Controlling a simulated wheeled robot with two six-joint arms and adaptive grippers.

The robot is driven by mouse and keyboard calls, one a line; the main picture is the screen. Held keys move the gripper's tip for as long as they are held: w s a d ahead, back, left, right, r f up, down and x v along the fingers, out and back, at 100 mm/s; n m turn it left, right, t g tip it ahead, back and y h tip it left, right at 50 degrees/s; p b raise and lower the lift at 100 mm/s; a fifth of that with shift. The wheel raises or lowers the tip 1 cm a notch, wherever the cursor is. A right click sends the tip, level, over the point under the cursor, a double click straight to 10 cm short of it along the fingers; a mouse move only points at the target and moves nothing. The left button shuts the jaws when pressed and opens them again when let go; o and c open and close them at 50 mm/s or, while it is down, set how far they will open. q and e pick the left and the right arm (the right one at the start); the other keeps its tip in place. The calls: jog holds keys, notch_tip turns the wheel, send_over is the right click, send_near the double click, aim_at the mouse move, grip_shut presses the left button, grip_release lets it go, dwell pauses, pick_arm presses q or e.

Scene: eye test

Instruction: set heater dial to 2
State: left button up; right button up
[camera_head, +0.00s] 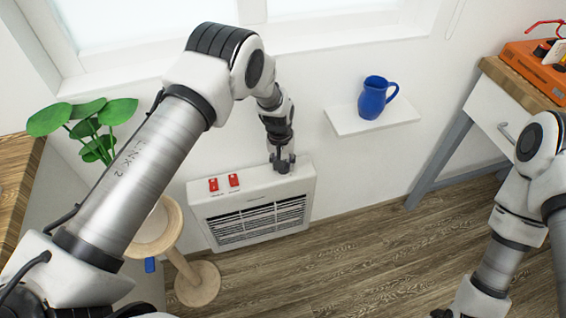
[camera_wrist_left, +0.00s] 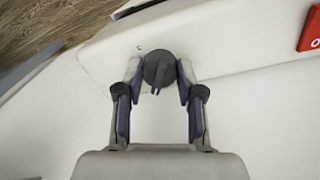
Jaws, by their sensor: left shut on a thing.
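The white wall heater (camera_head: 250,188) is low on the wall, with a dark slatted grille. Its dark grey round dial (camera_wrist_left: 157,66) is on the top face near the right end. In the left wrist view my left gripper (camera_wrist_left: 158,82) is shut on the dial, one finger on each side. The dial's ridge points down in that picture. A small dark mark shows beside the dial, too small to read. Of my right arm only links show clearly.
Two red switches (camera_head: 223,183) sit on the heater's top left. A white shelf (camera_head: 343,124) with a blue jug (camera_head: 376,97) is right of it. A cat post (camera_head: 198,284) and a plant (camera_head: 92,125) stand left. A desk (camera_head: 500,105) holds an orange case (camera_head: 535,68).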

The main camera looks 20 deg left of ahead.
pick_arm(q)
jog(key=m, duration=0.6)
jog(key=shift+f+g, duration=0.1)
jog(key=shift+g, duration=0.2)
jog(key=m, duration=0.6)
jog(key=shift+m, duration=0.3)
jog(key=o, duration=1.1)
jog(key=shift+o, duration=0.2)
notch_tip(320, 180, up, 10)
